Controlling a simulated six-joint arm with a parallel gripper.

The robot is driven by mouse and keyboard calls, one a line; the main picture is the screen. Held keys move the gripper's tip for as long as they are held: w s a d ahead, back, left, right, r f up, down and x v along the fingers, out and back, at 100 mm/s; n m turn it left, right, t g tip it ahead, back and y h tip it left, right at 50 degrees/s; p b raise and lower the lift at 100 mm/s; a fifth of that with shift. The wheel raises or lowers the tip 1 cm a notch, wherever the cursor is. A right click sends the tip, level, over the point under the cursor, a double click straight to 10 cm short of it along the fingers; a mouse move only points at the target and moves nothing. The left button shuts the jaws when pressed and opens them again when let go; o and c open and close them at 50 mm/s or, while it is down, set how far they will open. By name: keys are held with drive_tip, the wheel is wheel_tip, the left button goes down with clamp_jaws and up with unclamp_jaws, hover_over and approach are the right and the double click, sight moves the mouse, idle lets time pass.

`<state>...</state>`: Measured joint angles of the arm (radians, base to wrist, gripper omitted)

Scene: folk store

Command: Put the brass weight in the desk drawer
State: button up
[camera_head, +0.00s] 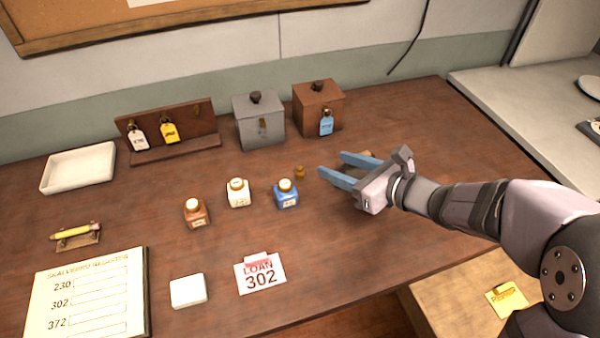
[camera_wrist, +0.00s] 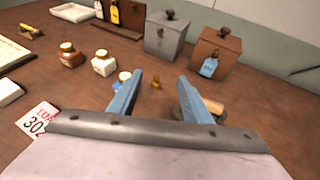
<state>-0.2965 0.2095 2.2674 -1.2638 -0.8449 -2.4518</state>
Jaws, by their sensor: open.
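The small brass weight (camera_head: 299,172) stands on the desk, right of the blue ink bottle and in front of the brown box. In the wrist view the brass weight (camera_wrist: 156,83) shows between the fingers, beyond their tips. My gripper (camera_head: 331,163) is open and empty, its blue fingers pointing left toward the weight with a small gap. The fingers also show in the wrist view (camera_wrist: 160,76). The desk drawer (camera_head: 450,318) appears pulled out at the lower right, with a yellow note in it; my arm hides part of it.
Ink bottles in blue (camera_head: 286,194), white (camera_head: 238,193) and brown (camera_head: 196,213) stand left of the weight. Grey (camera_head: 259,122) and brown (camera_head: 318,109) lidded boxes stand behind. A wooden-handled object (camera_wrist: 212,105) lies beside the right finger. A loan card (camera_head: 260,274) lies in front.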

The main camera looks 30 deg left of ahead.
drive_tip(key=w+a+r+m+t+h+p, duration=0.1)
drive_tip(key=w+a+m+t+h, duration=0.2)
drive_tip(key=w, duration=0.7)
drive_tip(key=m+g+h+p, duration=0.3)
drive_tip(key=m+g+h, duration=0.1)
drive_tip(key=m+h, duration=0.55)
approach(299, 169)
drive_tip(key=shift+w+d+f+m, duration=0.1)
drive_tip(key=shift+d+f+m, duration=0.05)
drive_tip(key=shift+f, duration=0.75)
drive_tip(key=shift+w+d+f+m, duration=0.1)
drive_tip(key=shift+d+f, duration=0.1)
drive_tip(key=shift+f, duration=0.7)
drive_tip(key=shift+t, duration=0.3)
drive_tip(key=shift+w+a+p+x, duration=0.15)
drive_tip(key=shift+p+x, duration=0.45)
drive_tip(key=shift+x, duration=1)
drive_tip(key=shift+w+a+p+x, duration=0.15)
drive_tip(key=shift+p+x, duration=0.45)
drive_tip(key=shift+x, duration=0.95)
drive_tip(key=shift+r, duration=0.15)
clamp_jaws()
